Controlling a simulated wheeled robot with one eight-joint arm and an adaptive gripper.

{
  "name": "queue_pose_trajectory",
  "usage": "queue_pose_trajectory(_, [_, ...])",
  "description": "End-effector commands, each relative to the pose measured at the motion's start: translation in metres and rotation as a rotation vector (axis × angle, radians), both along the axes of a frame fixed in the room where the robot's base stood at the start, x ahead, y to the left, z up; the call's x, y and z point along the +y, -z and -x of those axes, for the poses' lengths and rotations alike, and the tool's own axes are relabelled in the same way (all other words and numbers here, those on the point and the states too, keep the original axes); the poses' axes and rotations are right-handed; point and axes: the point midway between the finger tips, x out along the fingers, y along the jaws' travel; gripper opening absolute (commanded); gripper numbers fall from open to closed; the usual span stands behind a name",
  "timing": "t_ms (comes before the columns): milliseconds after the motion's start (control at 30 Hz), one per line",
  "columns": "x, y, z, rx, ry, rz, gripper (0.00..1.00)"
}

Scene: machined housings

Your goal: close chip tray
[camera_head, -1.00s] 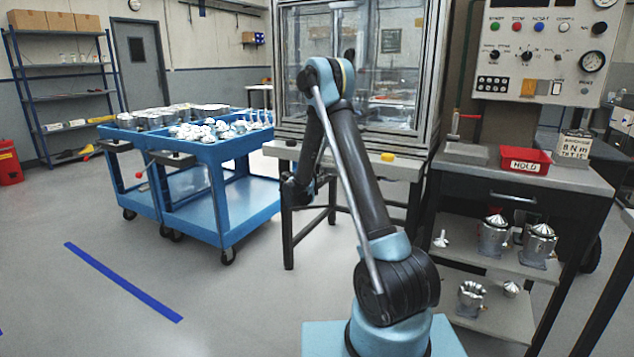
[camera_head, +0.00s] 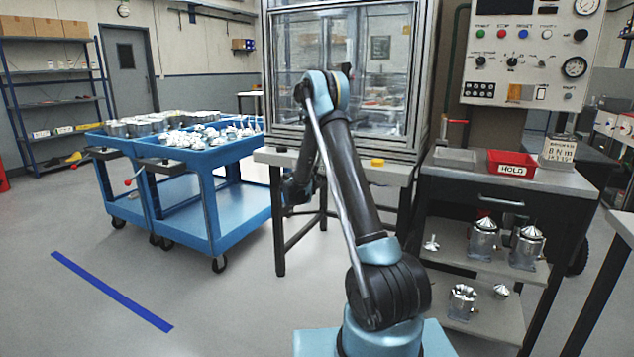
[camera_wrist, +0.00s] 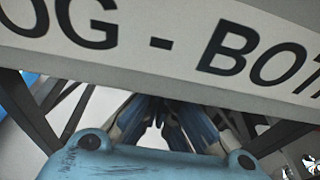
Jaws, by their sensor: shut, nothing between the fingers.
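My arm reaches forward from the bottom centre of the head view, and my gripper (camera_head: 297,190) is a dark shape beside the table under the glazed cabinet (camera_head: 345,75). In the wrist view my gripper (camera_wrist: 155,112) is shut and empty, its fingers partly hidden behind a pale panel with black letters (camera_wrist: 160,45), of which "OG - BOT" can be read. I cannot tell for sure which thing is the chip tray. A dark drawer with a silver handle (camera_head: 498,200) shows in the right bench; it looks shut.
Blue carts (camera_head: 205,180) with metal parts stand at the left. At the right a bench carries a red HOLD bin (camera_head: 512,165), with housings (camera_head: 484,238) on the shelves below. A small yellow block (camera_head: 377,163) lies on the cabinet's table. The floor at front left is clear.

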Motion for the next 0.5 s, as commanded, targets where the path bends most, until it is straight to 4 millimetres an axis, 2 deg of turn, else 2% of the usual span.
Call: queue_pose_trajectory(500, [0.050,-0.019,0.076,0.001,0.000,-0.002,0.00])
